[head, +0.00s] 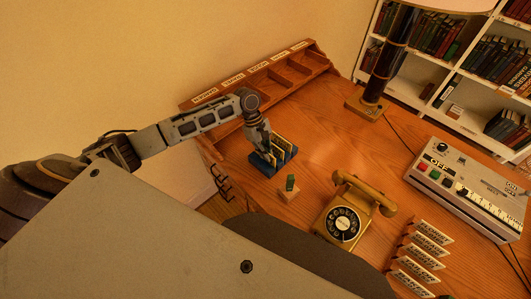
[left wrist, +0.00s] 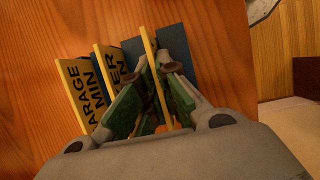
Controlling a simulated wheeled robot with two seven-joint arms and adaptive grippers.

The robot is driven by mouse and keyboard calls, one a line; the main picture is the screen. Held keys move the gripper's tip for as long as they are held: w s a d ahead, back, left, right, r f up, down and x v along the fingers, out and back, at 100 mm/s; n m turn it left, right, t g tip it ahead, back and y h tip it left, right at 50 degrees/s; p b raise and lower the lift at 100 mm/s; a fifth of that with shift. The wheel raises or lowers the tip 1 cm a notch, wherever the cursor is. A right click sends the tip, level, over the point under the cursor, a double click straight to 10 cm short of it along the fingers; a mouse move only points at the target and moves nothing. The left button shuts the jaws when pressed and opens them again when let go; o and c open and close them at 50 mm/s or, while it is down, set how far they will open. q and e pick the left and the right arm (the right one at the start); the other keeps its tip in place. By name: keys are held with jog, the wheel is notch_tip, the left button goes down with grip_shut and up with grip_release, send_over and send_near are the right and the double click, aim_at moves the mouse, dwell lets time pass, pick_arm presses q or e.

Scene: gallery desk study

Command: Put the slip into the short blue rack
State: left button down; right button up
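The short blue rack (head: 262,166) stands on the desk, with upright yellow slips between its blue plates. In the left wrist view two lettered slips (left wrist: 82,92) stand to the left, and blue plates (left wrist: 173,52) stand around the middle. My left gripper (head: 262,143) is right over the rack, pointing down. In the left wrist view its fingertips (left wrist: 153,67) are close together on either side of a thin yellow slip (left wrist: 147,45), seen edge-on and in among the plates. The slip's lower end is hidden. My right gripper is not in view.
A small wooden block with a green piece (head: 290,184) sits in front of the rack. A yellow rotary telephone (head: 345,215), a row of labelled wedges (head: 425,245), a grey machine (head: 465,185) and a lamp (head: 370,100) stand to the right. A labelled wooden organizer (head: 270,75) lies behind.

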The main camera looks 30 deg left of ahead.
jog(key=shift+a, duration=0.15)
pick_arm(q)
jog(key=c, duration=1.6)
grip_release()
jog(key=shift+c, duration=0.2)
jog(key=shift+w+a+r, duration=0.1)
jog(key=shift+a+r, duration=0.05)
jog(key=shift+r, duration=0.25)
jog(key=v, duration=0.9)
jog(key=shift+r, duration=0.1)
jog(key=shift+a+r, duration=0.3)
jog(key=shift+r, duration=0.35)
jog(key=shift+a+r, duration=0.1)
jog(key=shift+r, duration=0.2)
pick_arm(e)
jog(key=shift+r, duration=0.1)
